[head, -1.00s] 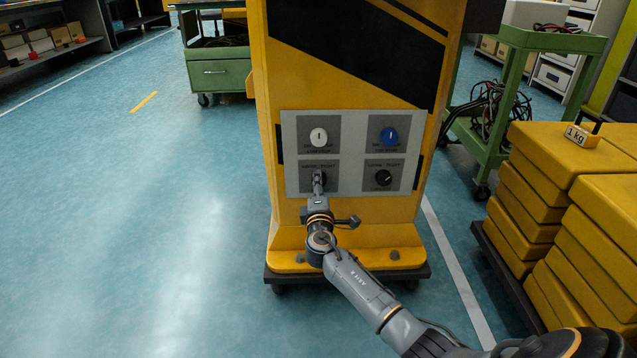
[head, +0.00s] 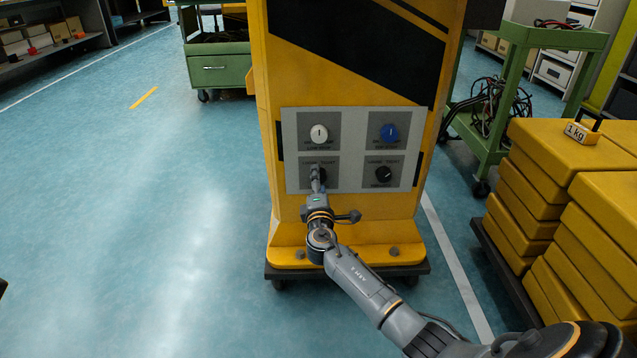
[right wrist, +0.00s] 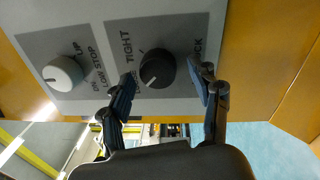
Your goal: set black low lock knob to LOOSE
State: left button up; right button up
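The black low lock knob (right wrist: 157,68) is on the grey panel below the white knob (head: 319,134). In the head view my right gripper (head: 317,176) is at the black knob and covers most of it. In the right wrist view my right gripper (right wrist: 165,92) is open, with one finger on each side of the knob. A gap shows at the left finger; the right finger is close, and contact is unclear. The knob's pale mark points to the lower left there, and TIGHT reads above left of it. The LOOSE label is not clearly readable. My left gripper is not seen.
A blue knob (head: 388,133) and a second black knob (head: 383,174) share the panel on the yellow cabinet (head: 350,236). Stacked yellow weights (head: 535,190) stand at the right, with a green cart (head: 490,150) behind. The floor at left is clear.

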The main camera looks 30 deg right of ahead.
jog(key=r+v, duration=0.1)
jog(key=v, duration=1.1)
jog(key=shift+f, duration=0.4)
